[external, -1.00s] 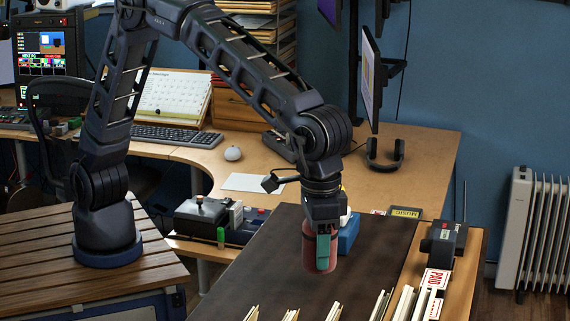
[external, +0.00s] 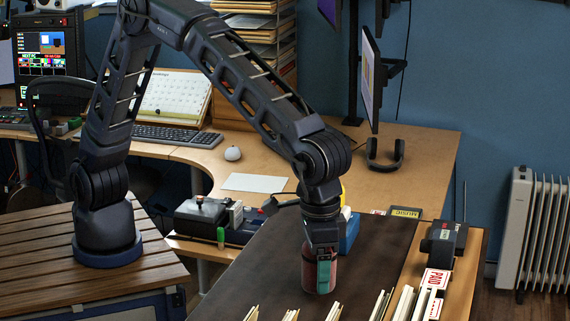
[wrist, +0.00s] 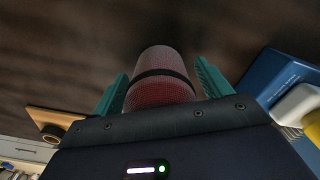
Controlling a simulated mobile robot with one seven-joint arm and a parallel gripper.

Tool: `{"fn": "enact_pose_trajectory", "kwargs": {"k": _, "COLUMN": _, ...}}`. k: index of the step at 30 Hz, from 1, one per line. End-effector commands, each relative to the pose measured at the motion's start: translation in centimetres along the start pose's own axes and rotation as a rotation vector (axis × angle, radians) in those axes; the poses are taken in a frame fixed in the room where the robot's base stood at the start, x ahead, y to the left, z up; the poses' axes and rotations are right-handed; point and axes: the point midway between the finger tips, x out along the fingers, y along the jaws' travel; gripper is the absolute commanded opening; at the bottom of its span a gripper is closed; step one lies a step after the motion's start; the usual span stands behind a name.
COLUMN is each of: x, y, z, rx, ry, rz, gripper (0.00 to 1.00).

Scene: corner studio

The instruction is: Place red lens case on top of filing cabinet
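The red lens case (external: 310,272) is a small red cylinder with a dark band. It stands upright on, or just above, a dark brown flat top (external: 385,240); contact is hard to tell. This top may be the filing cabinet's, but its sides are hidden. My gripper (external: 320,285) points straight down over the case, a teal finger in front of it. In the wrist view the case (wrist: 160,80) sits between the two teal fingers of my gripper (wrist: 161,70), with a narrow gap on each side. The fingers look open.
A blue object (external: 349,232) stands close behind my gripper and also shows in the wrist view (wrist: 280,75). Several upright folders (external: 380,304) line the near edge. A dark device (external: 443,243) stands at right. The dark top left of the case is clear.

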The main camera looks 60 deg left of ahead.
Motion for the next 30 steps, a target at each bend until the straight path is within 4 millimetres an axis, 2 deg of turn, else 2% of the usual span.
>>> {"fn": "enact_pose_trajectory", "kwargs": {"k": 8, "x": -0.7, "y": 0.0, "z": 0.0, "rx": 0.0, "ry": 0.0, "rz": 0.0, "gripper": 0.77}}
{"fn": "enact_pose_trajectory", "kwargs": {"k": 11, "x": -1.9, "y": 0.0, "z": 0.0, "rx": 0.0, "ry": 0.001, "rz": 0.002, "gripper": 0.77}}
{"fn": "enact_pose_trajectory", "kwargs": {"k": 21, "x": -8.4, "y": 0.0, "z": 0.0, "rx": -0.001, "ry": 0.001, "rz": 0.003, "gripper": 0.77}}
{"fn": "enact_pose_trajectory", "kwargs": {"k": 27, "x": -11.1, "y": 0.0, "z": -0.1, "rx": -0.001, "ry": 0.001, "rz": 0.002, "gripper": 0.77}}
{"fn": "enact_pose_trajectory", "kwargs": {"k": 30, "x": -11.8, "y": 0.0, "z": 0.0, "rx": 0.0, "ry": 0.0, "rz": 0.0, "gripper": 0.77}}
